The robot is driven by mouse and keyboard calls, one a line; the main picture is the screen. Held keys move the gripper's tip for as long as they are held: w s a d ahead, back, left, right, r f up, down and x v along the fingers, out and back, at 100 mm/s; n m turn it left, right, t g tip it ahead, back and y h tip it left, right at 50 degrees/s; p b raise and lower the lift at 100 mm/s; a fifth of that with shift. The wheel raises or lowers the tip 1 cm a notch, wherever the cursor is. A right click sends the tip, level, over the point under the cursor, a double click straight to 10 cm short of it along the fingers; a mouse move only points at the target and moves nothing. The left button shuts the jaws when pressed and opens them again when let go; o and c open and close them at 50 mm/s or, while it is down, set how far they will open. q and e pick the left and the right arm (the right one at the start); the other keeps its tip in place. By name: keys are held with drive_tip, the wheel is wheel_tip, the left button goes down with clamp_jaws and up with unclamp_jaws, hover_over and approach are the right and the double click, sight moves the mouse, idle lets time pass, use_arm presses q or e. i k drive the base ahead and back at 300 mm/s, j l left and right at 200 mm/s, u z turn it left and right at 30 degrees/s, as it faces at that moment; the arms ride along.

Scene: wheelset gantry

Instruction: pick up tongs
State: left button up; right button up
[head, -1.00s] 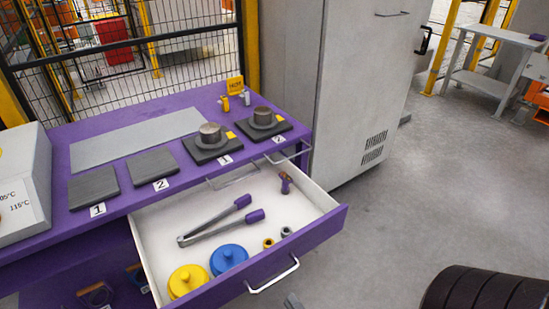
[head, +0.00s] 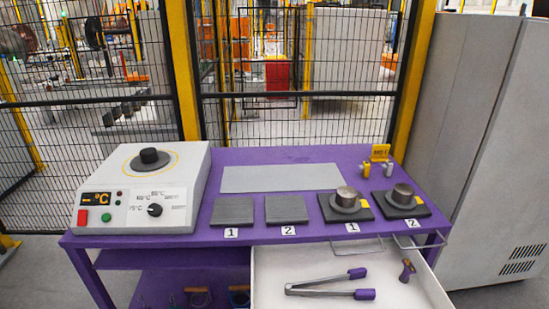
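The tongs (head: 322,286) lie in the open white drawer (head: 421,292) under the purple table (head: 285,156). They are grey metal with two purple grip ends pointing right, and their joined end points left. Nothing holds them. Neither of my grippers shows in the head view.
On the table are a heater with dial and display (head: 141,190), several dark square plates, and two metal cylinders on flanged bases (head: 346,198). A grey cabinet (head: 490,140) stands right; a mesh fence (head: 300,120) runs behind.

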sight(361, 272)
drive_tip(key=z, duration=1)
drive_tip(key=i+j+z, duration=0.1)
drive_tip(key=j, duration=0.45)
drive_tip(key=j+z, duration=0.1)
drive_tip(key=j, duration=0.4)
drive_tip(key=i, duration=0.05)
